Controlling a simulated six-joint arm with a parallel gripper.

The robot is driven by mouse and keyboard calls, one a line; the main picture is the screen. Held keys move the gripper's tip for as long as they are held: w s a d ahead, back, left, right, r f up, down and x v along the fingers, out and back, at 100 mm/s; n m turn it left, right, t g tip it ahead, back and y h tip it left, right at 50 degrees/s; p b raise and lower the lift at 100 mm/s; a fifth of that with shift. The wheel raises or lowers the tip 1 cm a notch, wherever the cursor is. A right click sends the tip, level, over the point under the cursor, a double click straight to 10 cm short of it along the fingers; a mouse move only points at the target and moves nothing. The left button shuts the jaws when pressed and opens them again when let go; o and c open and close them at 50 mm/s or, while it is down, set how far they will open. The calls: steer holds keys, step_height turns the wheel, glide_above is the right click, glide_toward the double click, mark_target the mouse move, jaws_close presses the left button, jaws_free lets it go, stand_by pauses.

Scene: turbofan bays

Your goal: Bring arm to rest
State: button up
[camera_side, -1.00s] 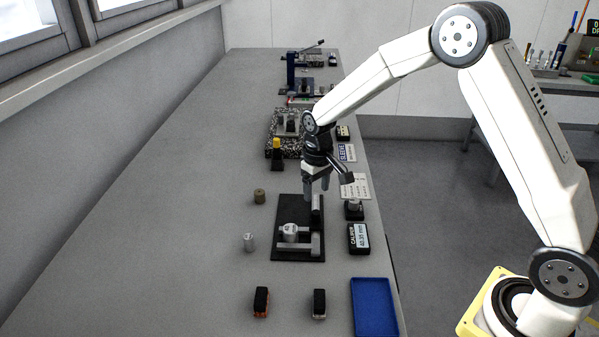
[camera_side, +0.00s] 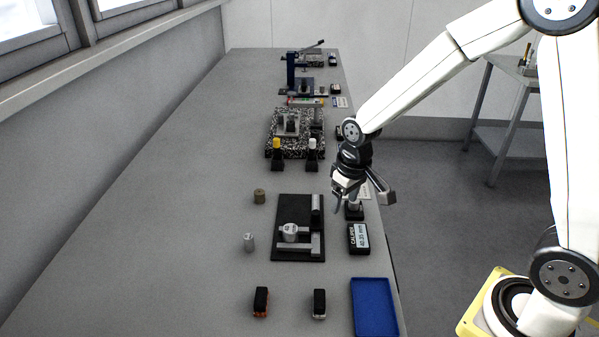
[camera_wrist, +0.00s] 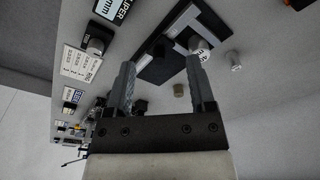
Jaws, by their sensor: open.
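My gripper (camera_side: 346,196) is open and empty. It hangs above the right edge of the bench (camera_side: 180,200), near the caliper readout (camera_side: 358,238). In the wrist view both fingers of my gripper (camera_wrist: 158,85) stand apart with nothing held between them. The black fixture plate (camera_side: 285,249) lies to the left of my gripper, with a silver cylinder (camera_side: 291,232) and grey bars (camera_side: 316,240) on it. The fixture plate also shows beyond the fingers in the wrist view (camera_wrist: 160,69).
A blue tray (camera_side: 374,306) lies at the near right edge. A small silver cylinder (camera_side: 249,242) and a brownish one (camera_side: 259,196) stand left of the plate. Speckled stone blocks (camera_side: 272,125) sit farther back. The left side of the bench is clear.

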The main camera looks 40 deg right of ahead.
steer(key=s+t, duration=0.1)
steer(key=s, duration=0.9)
steer(key=shift+s+a+r, duration=0.15)
steer(key=shift+s+a, duration=0.05)
steer(key=shift+a, duration=0.15)
steer(key=shift+w, duration=0.1)
steer(key=c, duration=0.7)
steer(key=shift+w, duration=0.15)
jaws_close()
steer(key=w+d+m+g, duration=0.1)
steer(key=w+d, duration=0.1)
steer(key=w, duration=0.9)
steer(key=w+d+f+m+g, duration=0.1)
steer(key=w+d+m, duration=0.1)
steer(key=w, duration=0.9)
steer(key=shift+d+f, duration=0.2)
steer(key=shift+d, duration=0.2)
steer(key=shift+w+f, duration=0.1)
steer(key=shift+f, duration=0.05)
